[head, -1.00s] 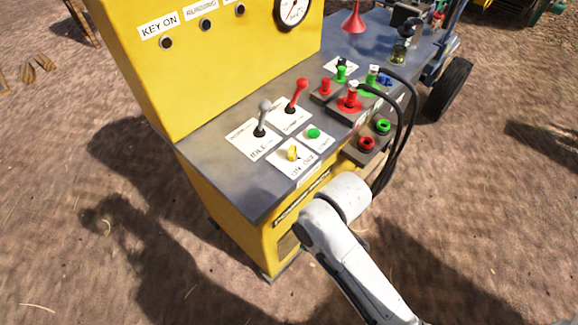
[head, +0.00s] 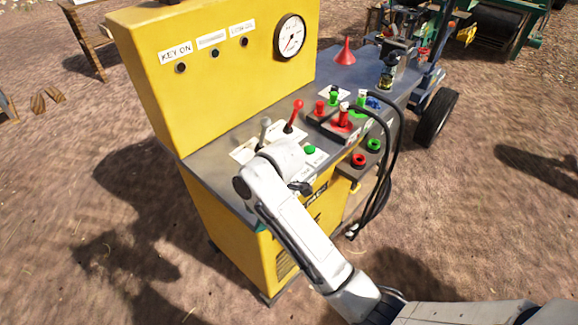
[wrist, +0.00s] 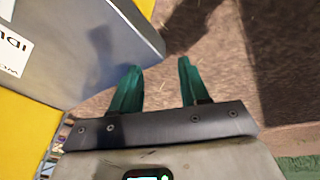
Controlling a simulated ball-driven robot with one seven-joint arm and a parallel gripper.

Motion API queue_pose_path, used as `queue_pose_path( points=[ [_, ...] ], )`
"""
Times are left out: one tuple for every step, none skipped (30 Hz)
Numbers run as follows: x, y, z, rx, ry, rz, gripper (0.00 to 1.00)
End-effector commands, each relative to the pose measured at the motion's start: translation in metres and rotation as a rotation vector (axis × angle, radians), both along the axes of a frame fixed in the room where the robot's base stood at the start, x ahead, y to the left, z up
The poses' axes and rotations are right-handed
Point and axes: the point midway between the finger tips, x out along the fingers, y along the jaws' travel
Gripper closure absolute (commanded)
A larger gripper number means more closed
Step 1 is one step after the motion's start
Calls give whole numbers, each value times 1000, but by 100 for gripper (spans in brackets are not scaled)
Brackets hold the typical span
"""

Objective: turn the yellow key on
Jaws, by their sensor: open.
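The yellow key does not show now; in the head view my arm covers the front part of the grey panel (head: 205,165) where the key sat earlier. In the wrist view my gripper (wrist: 156,66) is open and empty, with two dark green fingers apart. Its fingers point past the corner of the grey panel (wrist: 100,40), partly over bare ground. The key is not in the wrist view either. The white label of the idle lever (wrist: 12,50) shows at the far left there.
On the panel stand a grey lever (head: 265,126), a red lever (head: 294,115) and a green button (head: 310,150). Red and green valves stand farther right, with black hoses (head: 397,140) looping down. A yellow upright box (head: 215,85) with a gauge (head: 290,37) rises behind.

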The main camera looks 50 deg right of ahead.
Motion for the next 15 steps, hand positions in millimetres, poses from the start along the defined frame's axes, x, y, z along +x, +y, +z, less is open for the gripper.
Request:
queue_pose_path(
  points=[
    [10,-8,6,-17,-5,46,55],
    [14,-12,9,-28,-6,81,55],
    [22,-18,13,-43,-7,133,55],
    [28,-24,17,-56,-8,177,55],
    [34,-31,21,-72,-8,223,55],
    [42,-42,27,-94,-5,292,55],
    [48,-51,33,-113,-2,350,55],
    [54,-62,39,-132,2,409,55],
    [61,-77,47,-160,11,488,55],
    [65,-88,53,-176,20,546,55],
    [69,-100,59,-193,28,600,55],
    [72,-115,66,-212,42,669,55],
    [73,-126,71,-225,53,715,55],
    [75,-136,76,-235,62,758,55],
    [75,-148,82,-248,76,807,55]
  ],
)
